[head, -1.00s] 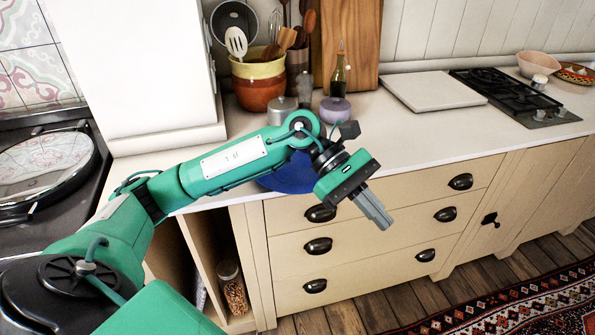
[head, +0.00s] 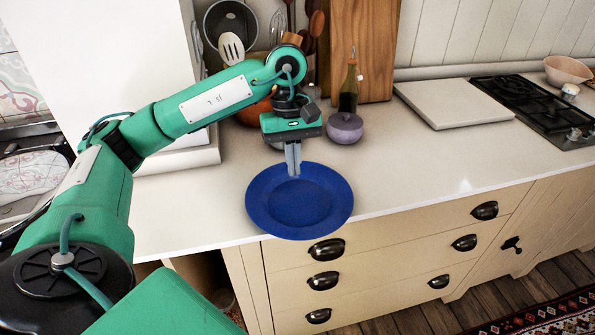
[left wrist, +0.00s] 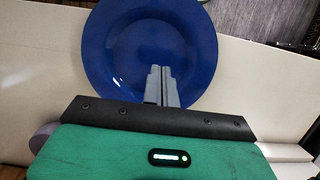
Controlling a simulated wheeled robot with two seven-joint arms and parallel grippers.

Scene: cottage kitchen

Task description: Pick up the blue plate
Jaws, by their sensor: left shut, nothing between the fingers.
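The blue plate (head: 300,208) lies flat on the white counter, with its near edge at or slightly past the counter's front edge. It also fills the upper middle of the left wrist view (left wrist: 112,55). My left gripper (head: 294,174) points down over the far part of the plate, its fingers shut with nothing between them. In the left wrist view the closed fingers (left wrist: 162,72) show in front of the plate. I cannot tell whether the fingertips touch it. My right gripper is not in view.
A pale slab (head: 455,103) and a black hob (head: 530,105) are to the right. The counter right of the plate is clear.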

